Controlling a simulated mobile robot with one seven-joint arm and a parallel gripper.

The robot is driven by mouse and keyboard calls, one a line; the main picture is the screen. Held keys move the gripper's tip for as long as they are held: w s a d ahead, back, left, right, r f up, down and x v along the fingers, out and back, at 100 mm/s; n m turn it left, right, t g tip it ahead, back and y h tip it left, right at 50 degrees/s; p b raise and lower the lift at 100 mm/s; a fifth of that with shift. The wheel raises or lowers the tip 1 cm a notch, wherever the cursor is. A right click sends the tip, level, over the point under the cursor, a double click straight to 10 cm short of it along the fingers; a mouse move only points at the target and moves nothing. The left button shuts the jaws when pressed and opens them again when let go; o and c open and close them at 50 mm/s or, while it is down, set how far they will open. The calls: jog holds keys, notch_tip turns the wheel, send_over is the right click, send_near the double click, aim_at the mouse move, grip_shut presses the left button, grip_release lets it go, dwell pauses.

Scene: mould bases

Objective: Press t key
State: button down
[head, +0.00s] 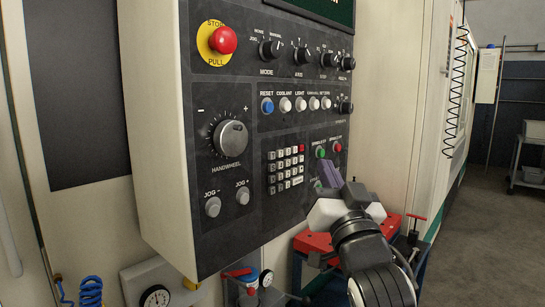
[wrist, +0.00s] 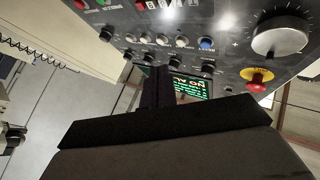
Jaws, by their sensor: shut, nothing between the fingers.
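The keypad (head: 283,170) is on the lower right of the dark control panel. It has rows of small pale keys, a red key (head: 301,148) at its top right and a wider pale key low on the right. The letters are too small to read, so I cannot tell which is the t key. My gripper (head: 324,166) is shut and empty, just right of the keypad and in front of the spindle buttons. Its gap to the panel is unclear. In the wrist view the shut fingers (wrist: 158,88) point at the panel, with the keypad (wrist: 160,6) cut off at the top edge.
A green button (head: 320,152) and a red button (head: 337,147) sit by my fingertips. The red emergency stop (head: 222,40), handwheel (head: 230,138) and jog buttons (head: 213,207) fill the panel's left. A red vise-like fixture (head: 312,242) stands below. Open floor lies right.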

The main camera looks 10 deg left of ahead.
jog(key=shift+a, duration=0.1)
jog(key=shift+w+a+p, duration=0.15)
jog(key=shift+w+a, duration=0.7)
jog(key=shift+a, duration=0.35)
jog(key=shift+w+a+p, duration=0.1)
jog(key=shift+w+a, duration=0.8)
jog(key=shift+a, duration=0.25)
jog(key=shift+w+a+p, duration=0.15)
jog(key=shift+w+a, duration=0.7)
jog(key=shift+a, duration=0.35)
jog(key=shift+w+a, duration=0.1)
jog(key=shift+w, duration=0.05)
jog(key=shift+w+a, duration=0.15)
jog(key=shift+a, duration=0.05)
jog(key=shift+w+a, duration=0.2)
jog(key=shift+a, duration=0.1)
jog(key=shift+d, duration=0.1)
jog(key=shift+s+d, duration=0.5)
jog(key=shift+d, duration=0.05)
dwell(0.3)
jog(key=shift+s+d, duration=0.75)
jog(key=shift+d, duration=0.25)
jog(key=shift+s+d, duration=0.7)
jog(key=shift+d, duration=0.3)
